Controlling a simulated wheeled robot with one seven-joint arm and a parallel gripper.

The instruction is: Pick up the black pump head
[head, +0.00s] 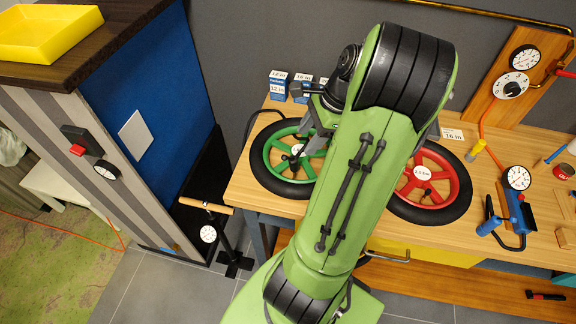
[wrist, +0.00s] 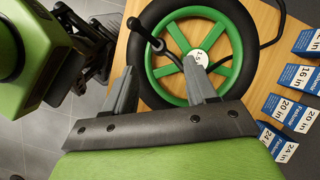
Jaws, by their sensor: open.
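A small black piece with a lever and rounded end, which looks like the black pump head (wrist: 157,45), lies over the green-rimmed wheel (wrist: 227,47) in the wrist view. Its exact contact with the wheel is unclear. My gripper (wrist: 160,70) is open and empty, its two grey fingers apart, with the black piece beyond the fingertips. In the head view the green wheel (head: 259,160) lies flat on the wooden bench, and my arm hides part of it.
A red wheel (head: 454,187) lies right of my arm. Small blue-and-white size boxes (head: 278,85) stand behind the green wheel. A floor pump (head: 208,234) stands left of the bench (head: 240,194); a black hose (head: 252,121) runs onto the bench. A blue tool with a gauge (head: 518,178) sits at right.

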